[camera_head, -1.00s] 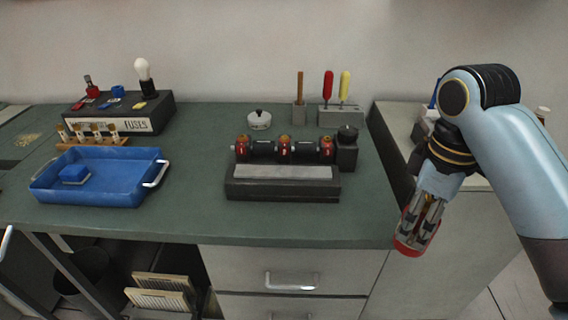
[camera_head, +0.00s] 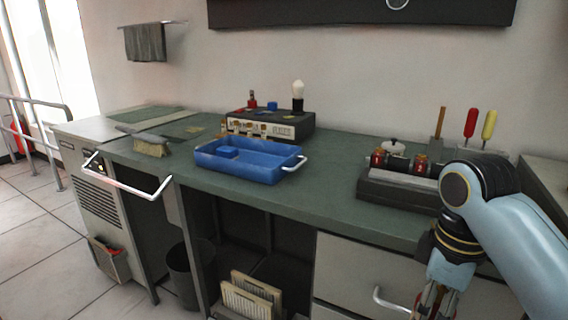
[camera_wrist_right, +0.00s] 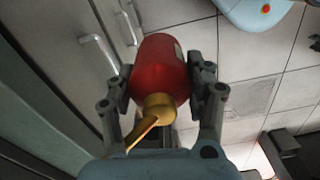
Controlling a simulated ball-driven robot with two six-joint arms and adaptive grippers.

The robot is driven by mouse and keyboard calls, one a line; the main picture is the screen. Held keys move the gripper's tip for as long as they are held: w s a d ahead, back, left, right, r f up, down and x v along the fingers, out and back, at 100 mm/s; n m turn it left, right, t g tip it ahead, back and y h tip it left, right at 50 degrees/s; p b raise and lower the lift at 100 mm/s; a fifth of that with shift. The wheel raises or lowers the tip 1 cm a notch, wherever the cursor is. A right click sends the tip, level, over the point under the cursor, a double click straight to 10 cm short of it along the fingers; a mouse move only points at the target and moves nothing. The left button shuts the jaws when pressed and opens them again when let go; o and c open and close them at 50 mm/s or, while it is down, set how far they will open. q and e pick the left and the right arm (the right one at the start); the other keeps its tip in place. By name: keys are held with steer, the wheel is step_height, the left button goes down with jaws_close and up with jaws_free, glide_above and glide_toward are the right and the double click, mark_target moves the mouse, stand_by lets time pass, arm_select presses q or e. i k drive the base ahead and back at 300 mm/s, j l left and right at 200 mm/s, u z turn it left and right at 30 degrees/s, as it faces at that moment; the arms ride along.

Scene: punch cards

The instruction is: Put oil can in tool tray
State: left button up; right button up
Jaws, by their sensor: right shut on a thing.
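The oil can (camera_wrist_right: 160,65), a red body with a brass top and spout, is between the fingers of my right gripper (camera_wrist_right: 162,82) in the right wrist view, which are shut on it. In the head view my right gripper (camera_head: 436,300) is at the bottom right, in front of the drawers and below the bench top, cut by the frame edge. My left gripper is not in view.
A black fuse box (camera_head: 290,128) with a bulb stands behind the tray. A brush (camera_head: 150,148) lies to its left. A dark device (camera_head: 395,188) with red parts is near my right arm. Drawer handles (camera_head: 388,303) stick out below the bench.

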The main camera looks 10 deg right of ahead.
mark_target(248, 156)
steer(key=i+j+u, duration=0.4)
steer(key=i+j, duration=0.4)
